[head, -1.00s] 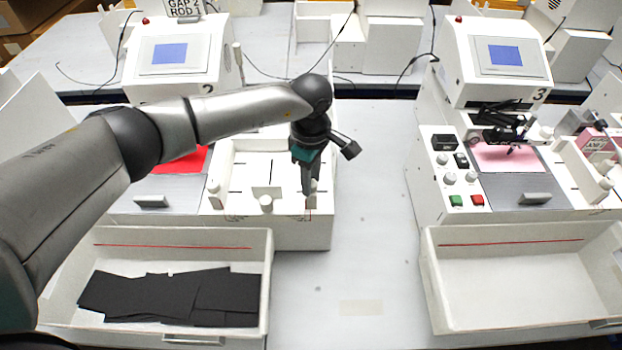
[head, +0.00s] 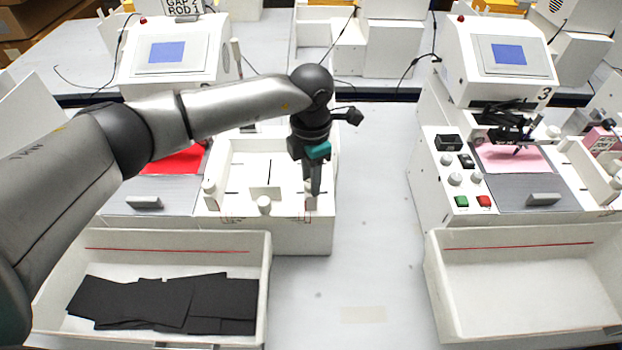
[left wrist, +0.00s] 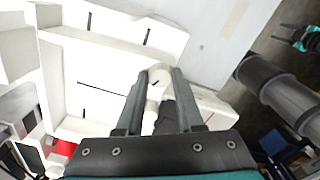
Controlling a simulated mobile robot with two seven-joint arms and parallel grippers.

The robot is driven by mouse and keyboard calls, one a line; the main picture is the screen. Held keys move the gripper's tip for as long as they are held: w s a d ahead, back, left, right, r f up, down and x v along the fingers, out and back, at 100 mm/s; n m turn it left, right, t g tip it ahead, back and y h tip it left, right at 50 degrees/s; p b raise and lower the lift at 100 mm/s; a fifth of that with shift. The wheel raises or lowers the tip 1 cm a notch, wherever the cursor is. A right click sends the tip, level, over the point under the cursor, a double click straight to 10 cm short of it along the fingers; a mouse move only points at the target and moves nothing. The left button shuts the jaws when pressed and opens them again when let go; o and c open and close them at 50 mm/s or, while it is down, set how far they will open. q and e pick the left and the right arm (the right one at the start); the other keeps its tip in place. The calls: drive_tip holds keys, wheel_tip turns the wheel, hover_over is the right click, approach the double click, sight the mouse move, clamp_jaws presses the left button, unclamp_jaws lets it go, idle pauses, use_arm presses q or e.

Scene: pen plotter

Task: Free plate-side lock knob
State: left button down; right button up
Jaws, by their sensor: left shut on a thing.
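My left gripper (head: 314,190) points down at the front right corner of the white tray (head: 326,225) of the left machine. Its fingers are shut on a small white lock knob (head: 310,203), which they partly hide in the head view. In the left wrist view the knob (left wrist: 158,76) sits between the two dark fingertips, with a short dark mark on its top. Two similar white knobs stand at the tray's front left (head: 209,188) and front middle (head: 264,204). A teal and black gripper (left wrist: 281,33), apparently my right one, shows at the wrist view's right edge; its opening is unclear.
An open bin (head: 262,290) with black sheets stands in front of the left machine. A second, empty bin (head: 530,290) stands before machine 3 (head: 497,60). The grey table (head: 372,240) between them is clear. A red sheet (head: 180,160) lies behind my left arm.

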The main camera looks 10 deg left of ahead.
use_arm(q)
drive_tip(key=n, duration=0.5)
drive_tip(key=shift+b, duration=0.3)
drive_tip(key=shift+r, duration=0.1)
idle(0.3)
drive_tip(key=c, duration=0.5)
unclamp_jaws()
wheel_tip(320, 180, up, 15)
drive_tip(key=shift+r+b, duration=0.1)
drive_tip(key=shift+b, duration=0.8)
